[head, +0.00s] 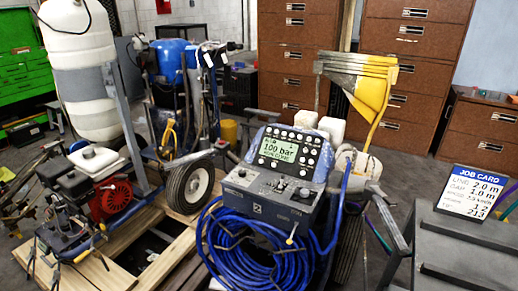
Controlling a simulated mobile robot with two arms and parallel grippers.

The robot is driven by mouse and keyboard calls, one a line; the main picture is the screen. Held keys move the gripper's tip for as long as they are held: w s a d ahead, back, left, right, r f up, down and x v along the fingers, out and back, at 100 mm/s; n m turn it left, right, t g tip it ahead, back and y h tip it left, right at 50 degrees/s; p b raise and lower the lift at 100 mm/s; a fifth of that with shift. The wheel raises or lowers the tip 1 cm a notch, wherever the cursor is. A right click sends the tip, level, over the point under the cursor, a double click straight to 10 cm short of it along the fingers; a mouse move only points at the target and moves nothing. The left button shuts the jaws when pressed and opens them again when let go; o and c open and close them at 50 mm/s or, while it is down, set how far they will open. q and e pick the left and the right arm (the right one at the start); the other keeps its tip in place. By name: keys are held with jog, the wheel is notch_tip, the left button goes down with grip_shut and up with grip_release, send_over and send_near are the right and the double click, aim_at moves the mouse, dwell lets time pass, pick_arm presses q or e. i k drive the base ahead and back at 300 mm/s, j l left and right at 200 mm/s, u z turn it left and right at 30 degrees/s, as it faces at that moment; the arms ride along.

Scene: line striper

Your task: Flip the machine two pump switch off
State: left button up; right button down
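A striping machine with a grey control box (262,204) stands in the middle of the head view. The box front carries a small mark that looks like a "2". A lit green display (278,151) above it reads "100 bar", with a smaller line that I cannot read surely. Round knobs or buttons surround the display. A small lever with a pale tip (291,240) stands out at the lower right of the box front; I cannot tell its position or whether it is the pump switch. Neither of my grippers is in view.
A coiled blue hose (240,258) hangs below the box. Another machine with a red engine (110,199) and white tank (82,60) stands left on wooden pallets. A grey cart (465,245) with a job card (477,192) is at right. Brown drawer cabinets (415,75) stand behind.

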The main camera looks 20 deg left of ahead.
aim_at(280, 186)
jog(key=i+j+u, duration=0.1)
jog(key=i+j, duration=0.4)
jog(key=j, duration=0.15)
jog(key=i+j+u, duration=0.1)
jog(key=i+j, duration=0.4)
jog(key=j, duration=0.15)
